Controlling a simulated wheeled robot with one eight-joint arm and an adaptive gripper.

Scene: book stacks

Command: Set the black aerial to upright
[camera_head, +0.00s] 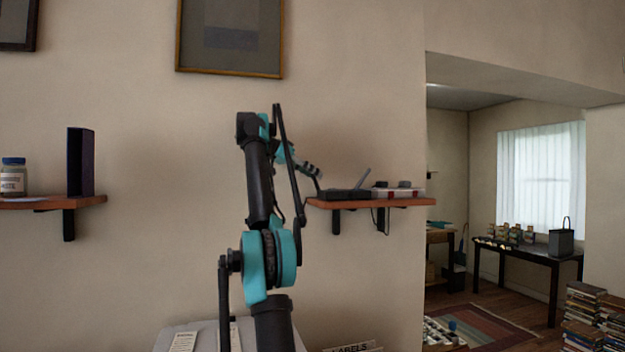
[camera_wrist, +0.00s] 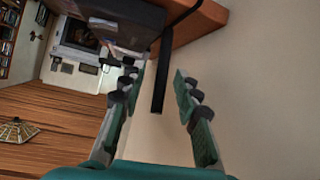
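A dark flat box (camera_head: 345,194) with a tilted grey aerial (camera_head: 362,178) stands on the right wall shelf. My gripper (camera_head: 318,178) is at the box's left end in the head view. In the wrist view, my gripper (camera_wrist: 158,95) is open, its two fingers apart. The dark box (camera_wrist: 125,20) fills the top of that view. The black aerial cannot be made out behind my gripper in the head view.
A black bracket (camera_head: 381,220) and cable hang below. The wall (camera_wrist: 265,90) is close on the right in the wrist view. A framed picture (camera_head: 231,38) hangs above.

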